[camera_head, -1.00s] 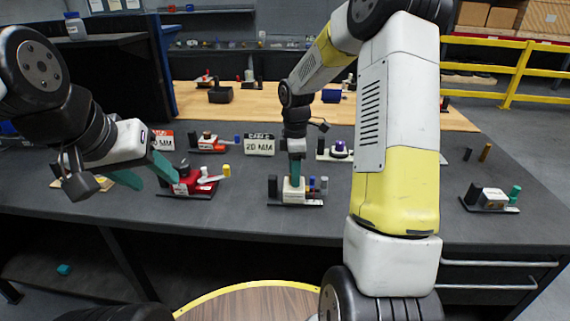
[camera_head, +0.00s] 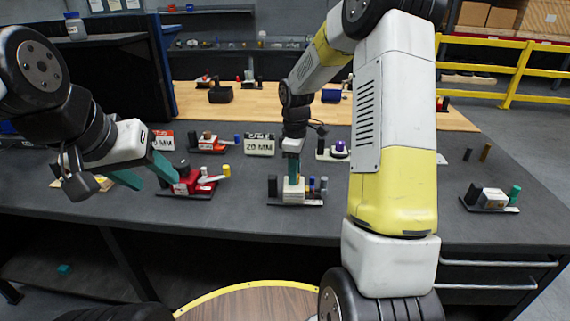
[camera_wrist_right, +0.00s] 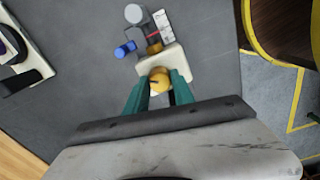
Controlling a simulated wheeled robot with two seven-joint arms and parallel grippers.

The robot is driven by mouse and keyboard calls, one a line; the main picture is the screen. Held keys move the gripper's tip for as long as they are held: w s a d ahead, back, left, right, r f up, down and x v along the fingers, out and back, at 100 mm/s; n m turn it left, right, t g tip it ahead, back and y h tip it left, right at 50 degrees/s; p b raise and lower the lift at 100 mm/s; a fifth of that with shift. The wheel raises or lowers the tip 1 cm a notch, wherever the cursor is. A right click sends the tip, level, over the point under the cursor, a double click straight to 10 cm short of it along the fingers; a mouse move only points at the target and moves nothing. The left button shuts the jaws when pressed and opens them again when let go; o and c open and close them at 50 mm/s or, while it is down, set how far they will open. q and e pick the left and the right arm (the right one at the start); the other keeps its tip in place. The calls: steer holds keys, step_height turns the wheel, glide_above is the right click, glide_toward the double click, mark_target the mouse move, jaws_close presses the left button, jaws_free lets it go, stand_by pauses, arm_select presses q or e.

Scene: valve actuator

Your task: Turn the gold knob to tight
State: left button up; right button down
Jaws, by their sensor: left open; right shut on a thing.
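The gold knob (camera_wrist_right: 160,80) shows in the right wrist view, on top of a white valve block (camera_wrist_right: 164,62). My right gripper (camera_wrist_right: 158,88) is shut around the knob, with one teal finger on each side. In the head view the right gripper (camera_head: 293,175) points straight down onto the same white block (camera_head: 294,192), and its fingers hide the knob there. A label plate (camera_wrist_right: 163,24) lies beside the block; its text is too small to read. My left gripper (camera_head: 142,173) is open and empty, above the bench to the left.
Blue (camera_wrist_right: 125,49) and grey (camera_wrist_right: 134,14) posts stand beside the valve block. A red valve unit (camera_head: 187,184) sits close to my left gripper. A white unit with a teal post (camera_head: 515,193) stands at the right. The front strip of the dark bench (camera_head: 240,222) is clear.

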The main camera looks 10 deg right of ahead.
steer(key=m, duration=0.5)
steer(key=shift+m, duration=0.3)
steer(key=m, duration=1)
steer(key=shift+m, duration=0.4)
steer(key=m, duration=0.5)
steer(key=shift+m, duration=0.4)
steer(key=c, duration=1.1)
jaws_free()
steer(key=shift+o, duration=0.2)
